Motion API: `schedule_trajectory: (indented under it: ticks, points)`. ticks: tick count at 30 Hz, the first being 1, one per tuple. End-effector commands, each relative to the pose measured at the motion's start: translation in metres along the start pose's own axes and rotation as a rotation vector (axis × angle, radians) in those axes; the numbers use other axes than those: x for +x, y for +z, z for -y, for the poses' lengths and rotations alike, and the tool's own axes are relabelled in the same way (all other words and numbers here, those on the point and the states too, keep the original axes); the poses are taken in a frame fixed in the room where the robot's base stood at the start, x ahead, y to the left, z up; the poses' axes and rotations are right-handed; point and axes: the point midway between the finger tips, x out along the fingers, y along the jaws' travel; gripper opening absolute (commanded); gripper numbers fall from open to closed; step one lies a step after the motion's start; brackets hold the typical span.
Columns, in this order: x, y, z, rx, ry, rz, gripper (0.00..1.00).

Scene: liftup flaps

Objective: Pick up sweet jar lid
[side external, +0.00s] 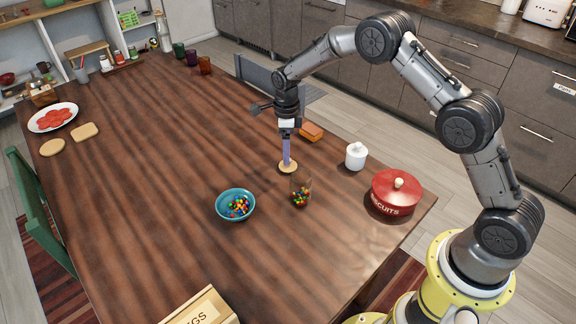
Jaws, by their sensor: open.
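The sweet jar lid, a small round tan disc (288,169), lies on the table in the side external view. It is just behind a clear glass jar (300,190) that holds colourful sweets. My gripper (287,161) points straight down at the lid, its bluish fingers reaching down to it. The gripper is open. The fingers look close together from this side, and I cannot tell whether they touch the lid or sit around it.
A blue bowl of sweets (236,205) stands left of the jar. A white lidded pot (356,156), a red biscuit tin (395,194) and an orange-brown block (311,131) stand to the right. The table's left middle is clear.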

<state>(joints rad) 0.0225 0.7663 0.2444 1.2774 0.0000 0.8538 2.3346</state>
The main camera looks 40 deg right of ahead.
Motion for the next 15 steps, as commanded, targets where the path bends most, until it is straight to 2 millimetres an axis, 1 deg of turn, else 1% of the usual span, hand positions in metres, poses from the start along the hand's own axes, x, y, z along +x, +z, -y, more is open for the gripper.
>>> schedule_trajectory:
  ticks: [2, 9, 12, 15]
  points:
    - [0.006, -0.001, 0.000, 0.000, 0.001, -0.001, 0.82]
    - [0.039, -0.005, 0.000, 0.000, 0.002, -0.002, 0.82]
    - [0.049, -0.004, 0.000, 0.000, 0.001, -0.001, 0.82]
    - [0.052, -0.004, 0.001, 0.000, 0.000, 0.000, 0.82]
